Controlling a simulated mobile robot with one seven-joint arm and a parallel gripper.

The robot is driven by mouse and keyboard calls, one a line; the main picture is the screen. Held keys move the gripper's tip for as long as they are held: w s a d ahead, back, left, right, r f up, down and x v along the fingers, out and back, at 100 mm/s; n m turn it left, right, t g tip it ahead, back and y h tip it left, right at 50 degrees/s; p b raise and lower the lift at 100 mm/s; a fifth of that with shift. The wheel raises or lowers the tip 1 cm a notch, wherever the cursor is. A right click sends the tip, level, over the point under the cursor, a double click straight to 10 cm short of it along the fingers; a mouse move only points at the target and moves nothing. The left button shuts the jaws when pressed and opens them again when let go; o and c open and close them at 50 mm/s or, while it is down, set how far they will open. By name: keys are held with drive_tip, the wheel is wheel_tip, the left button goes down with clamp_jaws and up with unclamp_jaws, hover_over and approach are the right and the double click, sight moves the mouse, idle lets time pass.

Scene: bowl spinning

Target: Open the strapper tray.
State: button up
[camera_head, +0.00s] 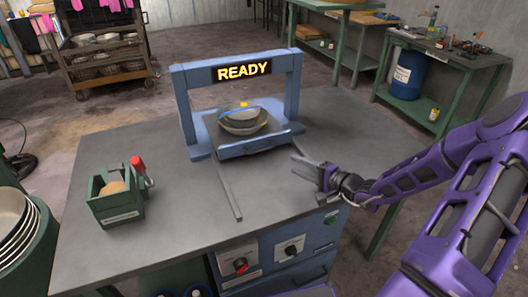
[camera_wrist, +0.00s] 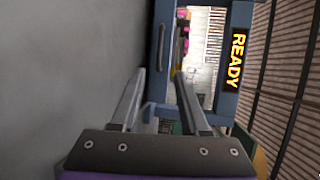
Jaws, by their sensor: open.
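The strapper is a blue frame (camera_head: 292,85) with a lit READY sign, standing on the grey table. Its blue tray (camera_head: 262,146) sits under the frame, with two bare rails (camera_head: 228,185) running out in front of it. Stacked bowls (camera_head: 243,122) with a yellow piece on top rest on the tray. My gripper (camera_head: 303,169) is open and empty, to the right of and in front of the tray, near the right rail. In the wrist view, the open fingers (camera_wrist: 160,72) point toward the frame (camera_wrist: 225,100); the tray cannot be made out there.
A green box (camera_head: 114,205) with a red-handled tool (camera_head: 138,165) stands at the table's left. Control knobs (camera_head: 241,264) are on the table's front panel. A bowl stack (camera_head: 15,225) is at the far left. The table between box and rails is clear.

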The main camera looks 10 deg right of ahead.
sight(262, 150)
drive_tip(key=x, duration=1.5)
drive_tip(key=shift+a, duration=0.1)
drive_tip(key=shift+c, duration=0.3)
clamp_jaws()
idle(0.4)
